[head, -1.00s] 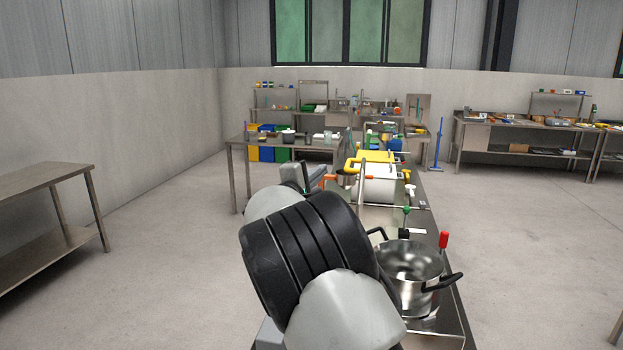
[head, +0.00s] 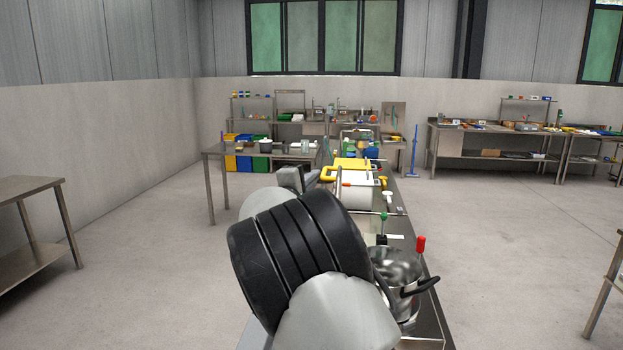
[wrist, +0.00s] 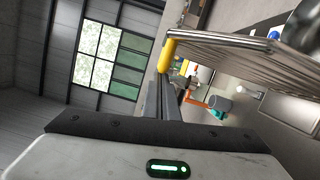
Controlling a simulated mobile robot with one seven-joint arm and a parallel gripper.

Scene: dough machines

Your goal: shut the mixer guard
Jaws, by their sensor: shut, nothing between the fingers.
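In the wrist view a wire guard (wrist: 225,47) with thin parallel metal bars spans the upper right. A yellow handle (wrist: 165,56) is at its left end. My gripper (wrist: 160,84) is shut and empty, its fingertips just below the yellow handle in the picture; I cannot tell whether they touch it. In the head view my arm hides most of the near bench, and I cannot make out the guard clearly.
Open floor (head: 500,250) lies to the right.

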